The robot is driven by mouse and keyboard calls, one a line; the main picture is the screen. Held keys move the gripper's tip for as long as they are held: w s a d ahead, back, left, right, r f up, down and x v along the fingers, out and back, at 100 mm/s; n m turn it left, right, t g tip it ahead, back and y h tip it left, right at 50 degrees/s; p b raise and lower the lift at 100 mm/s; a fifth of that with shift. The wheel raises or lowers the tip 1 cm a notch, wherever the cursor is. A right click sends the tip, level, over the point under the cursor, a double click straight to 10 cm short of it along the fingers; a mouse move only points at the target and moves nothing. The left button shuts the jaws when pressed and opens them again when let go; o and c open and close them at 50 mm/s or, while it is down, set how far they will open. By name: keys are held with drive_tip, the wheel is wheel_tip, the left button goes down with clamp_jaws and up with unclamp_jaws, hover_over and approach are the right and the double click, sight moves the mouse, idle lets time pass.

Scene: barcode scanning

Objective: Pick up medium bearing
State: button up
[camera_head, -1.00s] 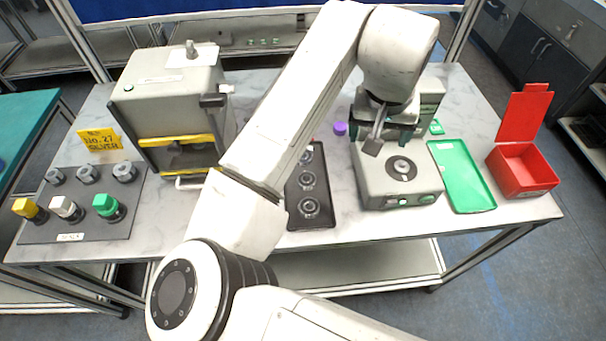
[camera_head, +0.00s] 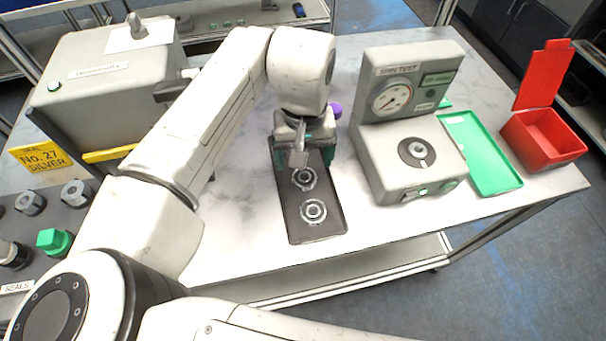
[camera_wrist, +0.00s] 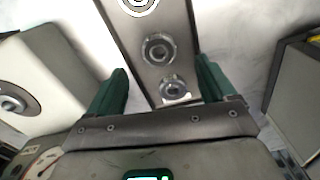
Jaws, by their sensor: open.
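Three metal ring bearings lie in a row on a dark tray (camera_head: 322,225). In the head view I see the front bearing (camera_head: 313,211) and the middle bearing (camera_head: 305,179); my gripper hides the far one. The wrist view shows the front bearing (camera_wrist: 140,3) cut by the top edge, the middle bearing (camera_wrist: 158,48), and the far bearing (camera_wrist: 173,88), which looks smallest. The middle one seems the medium bearing by size. My gripper (camera_head: 303,160) is open and empty above the tray's far part. Its green fingers (camera_wrist: 160,68) flank the far bearing in the picture, apart from it.
A grey spin tester (camera_head: 400,165) stands right of the tray. A green tray (camera_head: 485,160) and an open red box (camera_head: 545,150) lie farther right. A grey machine (camera_head: 105,100) and a yellow sign (camera_head: 40,157) are at left. A purple item (camera_head: 335,110) sits behind my gripper.

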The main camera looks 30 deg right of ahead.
sight(305, 174)
drive_tip(key=shift+s+f+p, duration=0.1)
drive_tip(key=shift+f+p, duration=0.5)
drive_tip(key=shift+f, duration=2.6)
drive_tip(key=c, duration=1.2)
drive_tip(key=shift+r, duration=0.1)
drive_tip(key=shift+c, duration=0.2)
